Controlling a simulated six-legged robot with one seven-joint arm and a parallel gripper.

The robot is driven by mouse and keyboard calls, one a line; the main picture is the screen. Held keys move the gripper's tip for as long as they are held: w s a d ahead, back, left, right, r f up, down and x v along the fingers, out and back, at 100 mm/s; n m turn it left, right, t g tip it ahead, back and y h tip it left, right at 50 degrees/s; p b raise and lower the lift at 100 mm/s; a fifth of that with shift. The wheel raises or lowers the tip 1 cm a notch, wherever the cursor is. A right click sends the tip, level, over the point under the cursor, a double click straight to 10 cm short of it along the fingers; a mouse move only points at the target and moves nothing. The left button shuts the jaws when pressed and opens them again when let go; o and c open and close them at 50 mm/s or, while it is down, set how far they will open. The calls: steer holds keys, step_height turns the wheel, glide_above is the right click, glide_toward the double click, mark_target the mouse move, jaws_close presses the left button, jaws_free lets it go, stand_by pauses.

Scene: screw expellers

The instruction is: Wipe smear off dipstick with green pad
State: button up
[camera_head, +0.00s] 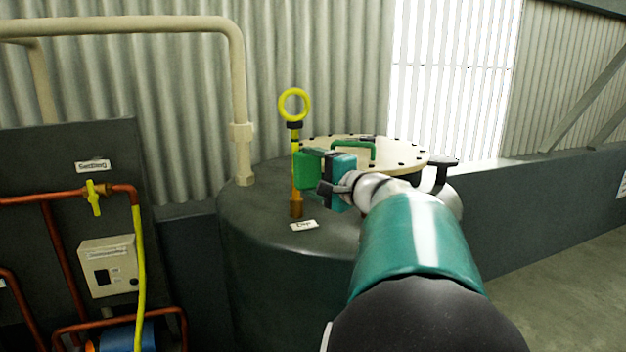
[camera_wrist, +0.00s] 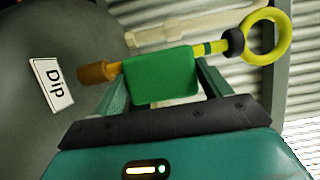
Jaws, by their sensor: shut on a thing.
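The dipstick (camera_head: 294,145) is a yellow rod with a ring handle and a black collar, standing upright in a brass fitting (camera_head: 296,209) on the tank top. My gripper (camera_head: 318,167) is shut on the green pad (camera_head: 307,172) and holds it at the rod, above the fitting. In the wrist view the pad (camera_wrist: 160,75) lies across the middle of the dipstick (camera_wrist: 193,52) and hides that stretch. A small dark green mark (camera_wrist: 207,47) shows between pad and collar; I cannot tell whether it is smear. Whether pad and rod touch is unclear.
The dark tank (camera_head: 265,255) bears a "Dip" label (camera_head: 304,225) and a bolted cream lid (camera_head: 400,154) with a green handle, close behind my gripper. A cream pipe (camera_head: 240,100) rises left of the dipstick. A panel with copper pipes (camera_head: 75,198) stands farther left.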

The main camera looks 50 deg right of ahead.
steer(key=shift+w+a+r, duration=1)
steer(key=shift+a+r, duration=0.2)
steer(key=shift+a, duration=0.55)
steer(key=shift+s+d+f, duration=0.1)
steer(key=shift+s+d, duration=0.25)
steer(key=shift+d, duration=0.3)
steer(key=shift+s+d, duration=0.35)
steer(key=shift+d, duration=0.3)
steer(key=shift+s+d+f, duration=0.1)
steer(key=shift+s+d, duration=0.25)
steer(key=shift+d, duration=0.3)
steer(key=shift+a+r, duration=0.1)
steer(key=shift+s+a, duration=0.35)
steer(key=shift+s, duration=0.1)
steer(key=shift+s+a, duration=0.4)
steer(key=shift+s, duration=0.3)
steer(key=shift+s+a, duration=0.4)
steer(key=shift+s, duration=0.3)
steer(key=shift+s+a, duration=0.4)
steer(key=shift+s, duration=0.3)
steer(key=shift+s, duration=0.1)
